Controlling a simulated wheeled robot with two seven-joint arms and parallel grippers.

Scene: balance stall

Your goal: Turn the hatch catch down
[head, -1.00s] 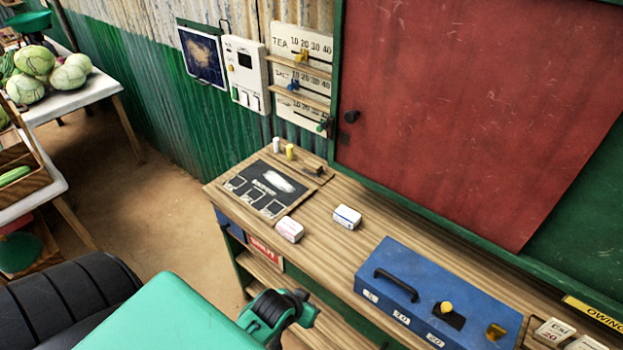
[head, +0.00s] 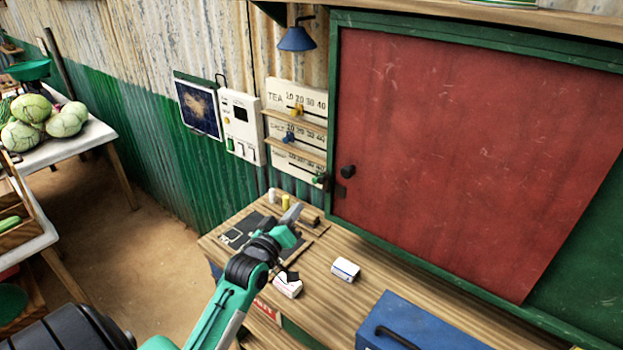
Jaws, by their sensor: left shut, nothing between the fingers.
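The red hatch panel (head: 470,150) stands in a green frame on the right. A dark round knob (head: 347,171) sits low on its left side. I cannot tell whether this knob is the catch, and no other catch shows clearly. My right gripper is not in view.
The wooden counter (head: 330,245) holds a white packet (head: 345,269), another packet (head: 287,285) and a blue box (head: 400,325). Price sliders (head: 297,110) and a white switch box (head: 241,125) hang on the wall. A blue lamp (head: 296,38) hangs above.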

